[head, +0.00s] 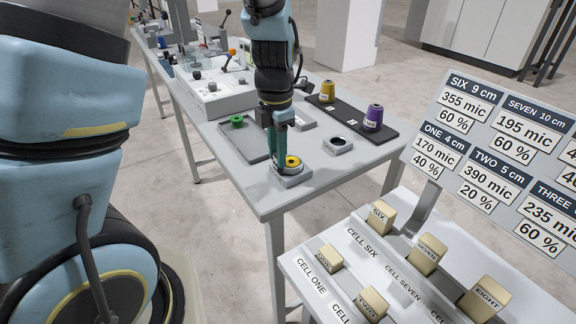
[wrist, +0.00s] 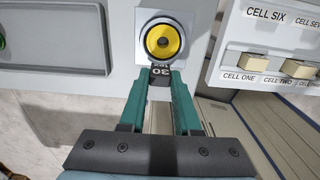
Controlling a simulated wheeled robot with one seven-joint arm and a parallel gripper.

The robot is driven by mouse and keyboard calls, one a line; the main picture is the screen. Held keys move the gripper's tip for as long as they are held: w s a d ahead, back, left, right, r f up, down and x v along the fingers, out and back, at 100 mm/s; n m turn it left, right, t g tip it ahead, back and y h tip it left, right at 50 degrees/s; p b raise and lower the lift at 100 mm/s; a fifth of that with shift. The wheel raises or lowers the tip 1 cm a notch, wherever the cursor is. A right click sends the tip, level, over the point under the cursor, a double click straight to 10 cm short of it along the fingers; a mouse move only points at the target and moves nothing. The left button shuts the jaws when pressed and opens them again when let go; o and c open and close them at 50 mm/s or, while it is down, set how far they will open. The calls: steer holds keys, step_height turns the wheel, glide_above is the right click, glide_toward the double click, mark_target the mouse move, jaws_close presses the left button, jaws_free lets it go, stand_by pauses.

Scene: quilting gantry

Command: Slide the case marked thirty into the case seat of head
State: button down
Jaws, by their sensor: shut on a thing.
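The case marked thirty (wrist: 160,70) shows a dark tab reading 30 between my fingertips in the wrist view. A yellow bobbin (wrist: 162,40) with a dark centre lies just beyond the tab, apparently in the same case, on a pale block. In the head view the yellow bobbin (head: 293,161) is on a small grey block (head: 292,181) near the table's front corner. My gripper (head: 280,160), with green fingers pointing down, is shut on the tab; it also shows in the wrist view (wrist: 160,76). I cannot make out the head's case seat.
A grey tray (head: 236,138) holds a green bobbin (head: 237,120). A grey block with a round opening (head: 338,145) stands to the right. A black mat (head: 365,122) carries yellow and purple thread cones. Machinery (head: 212,88) stands farther back; a bench with cells (head: 400,275) is front right.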

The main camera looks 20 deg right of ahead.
steer(key=shift+r+p, duration=1.5)
steer(key=shift+p, duration=0.15)
